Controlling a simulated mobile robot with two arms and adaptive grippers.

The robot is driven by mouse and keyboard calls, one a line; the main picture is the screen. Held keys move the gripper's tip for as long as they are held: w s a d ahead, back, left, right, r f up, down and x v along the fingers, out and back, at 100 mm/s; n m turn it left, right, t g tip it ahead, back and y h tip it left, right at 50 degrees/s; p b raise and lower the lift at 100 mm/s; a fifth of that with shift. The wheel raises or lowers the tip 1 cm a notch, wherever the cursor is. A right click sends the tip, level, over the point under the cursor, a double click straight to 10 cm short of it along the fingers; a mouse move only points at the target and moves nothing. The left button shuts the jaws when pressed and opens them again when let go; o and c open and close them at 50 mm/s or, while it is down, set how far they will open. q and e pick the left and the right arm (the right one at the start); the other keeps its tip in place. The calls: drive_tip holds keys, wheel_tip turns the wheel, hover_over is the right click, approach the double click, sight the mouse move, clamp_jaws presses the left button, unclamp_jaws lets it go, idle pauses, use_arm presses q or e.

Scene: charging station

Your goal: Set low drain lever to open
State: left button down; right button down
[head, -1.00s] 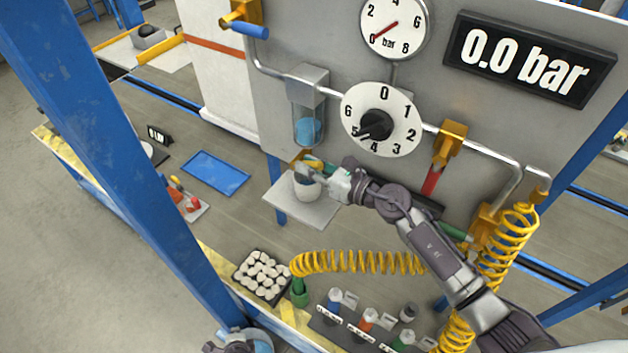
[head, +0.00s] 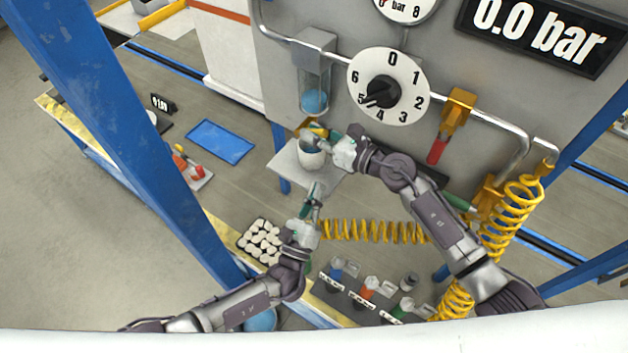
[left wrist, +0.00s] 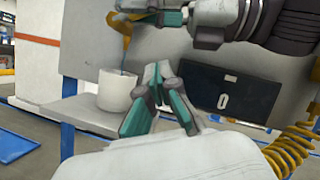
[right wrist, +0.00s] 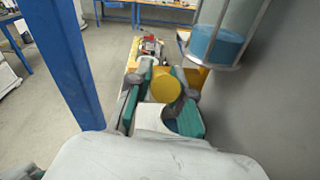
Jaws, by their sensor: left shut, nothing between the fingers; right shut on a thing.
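The yellow low drain lever (head: 318,129) is under the clear filter bowl (head: 315,82), which holds blue liquid at its bottom. My right gripper (head: 318,141) is shut on the lever, whose round yellow end (right wrist: 166,87) shows between the fingers in the right wrist view. A white cup (head: 311,158) stands on the small shelf below; the left wrist view shows a thin blue stream above the cup (left wrist: 116,92). My left gripper (head: 316,190) is shut and empty, in front of the shelf and apart from the lever. Its closed fingertips (left wrist: 158,78) show in the left wrist view.
The shelf (head: 285,160) juts from the grey panel. A dial (head: 388,86) and a red-handled valve (head: 438,150) are to the right. A yellow coiled hose (head: 375,231) and a tray of white pieces (head: 262,240) lie below. A blue post stands left.

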use_arm(q)
drive_tip(key=w+r, duration=0.6)
drive_tip(key=w, duration=0.1)
drive_tip(key=shift+w+d+r, duration=0.2)
drive_tip(key=shift+d, duration=0.25)
